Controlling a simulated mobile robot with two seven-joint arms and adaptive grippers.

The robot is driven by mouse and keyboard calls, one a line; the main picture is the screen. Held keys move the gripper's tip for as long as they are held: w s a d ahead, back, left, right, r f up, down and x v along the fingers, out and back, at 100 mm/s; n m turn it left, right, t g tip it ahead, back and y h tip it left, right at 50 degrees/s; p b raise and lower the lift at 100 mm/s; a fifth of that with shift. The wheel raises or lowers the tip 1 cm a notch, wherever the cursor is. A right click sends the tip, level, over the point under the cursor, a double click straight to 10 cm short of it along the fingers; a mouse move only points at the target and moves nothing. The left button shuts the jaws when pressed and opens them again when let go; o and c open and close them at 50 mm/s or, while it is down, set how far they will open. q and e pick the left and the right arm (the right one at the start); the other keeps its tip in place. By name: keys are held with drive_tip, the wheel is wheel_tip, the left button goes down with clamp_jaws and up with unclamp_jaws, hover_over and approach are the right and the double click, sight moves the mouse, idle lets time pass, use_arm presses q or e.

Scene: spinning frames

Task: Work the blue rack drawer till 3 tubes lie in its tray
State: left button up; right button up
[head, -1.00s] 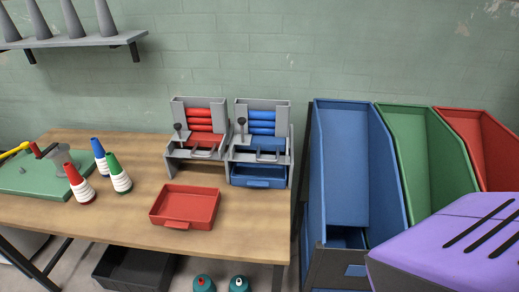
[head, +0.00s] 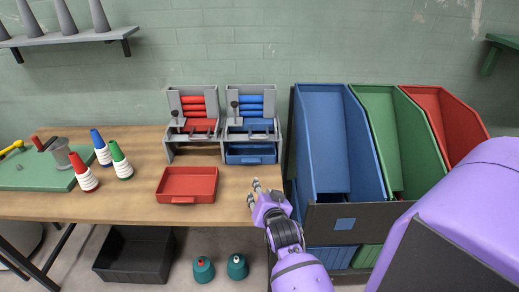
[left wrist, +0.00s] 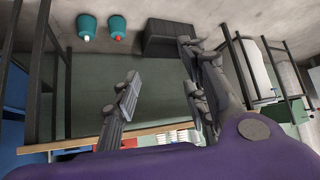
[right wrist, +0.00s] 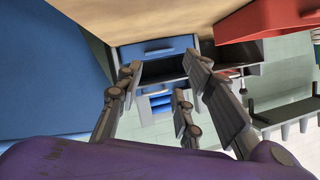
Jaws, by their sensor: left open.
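The blue rack (head: 273,103) stands at the back of the bench, with several blue tubes (head: 256,105) stacked in its upper holder. Below, its blue drawer (head: 250,159) sits in the rack's opening; its tray looks dark, and I see no tubes in it. In the right wrist view the blue drawer front (right wrist: 158,48) with its handle lies ahead of the fingers. My right gripper (head: 255,187) is open and empty near the bench's front right edge, apart from the drawer. My left gripper (left wrist: 165,85) is open and empty, seen only in the left wrist view.
A red rack (head: 172,103) with red tubes stands left of the blue one; a red tray (head: 187,198) sits before it. Coloured cones (head: 87,177) and a green board (head: 40,177) are at left. Tall blue, green and red bins (head: 322,130) stand at right.

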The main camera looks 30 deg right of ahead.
drive_tip(key=w+d+r+m+h, duration=0.2)
drive_tip(key=w+d+r+m, duration=0.4)
drive_tip(key=w+m, duration=0.1)
drive_tip(key=m+g, duration=0.2)
drive_tip(key=m, duration=0.6)
approach(259, 138)
drive_tip(key=shift+m, duration=0.3)
drive_tip(key=b+x, duration=0.3)
drive_tip(key=x, duration=0.7)
drive_tip(key=shift+w+f+b, duration=0.1)
drive_tip(key=shift+f+b, duration=0.15)
drive_tip(key=shift+b, duration=0.1)
use_arm(q)
drive_tip(key=f, duration=0.3)
drive_tip(key=shift+s, duration=0.25)
drive_tip(key=shift+s+a, duration=0.15)
use_arm(e)
drive_tip(key=shift+r, duration=0.1)
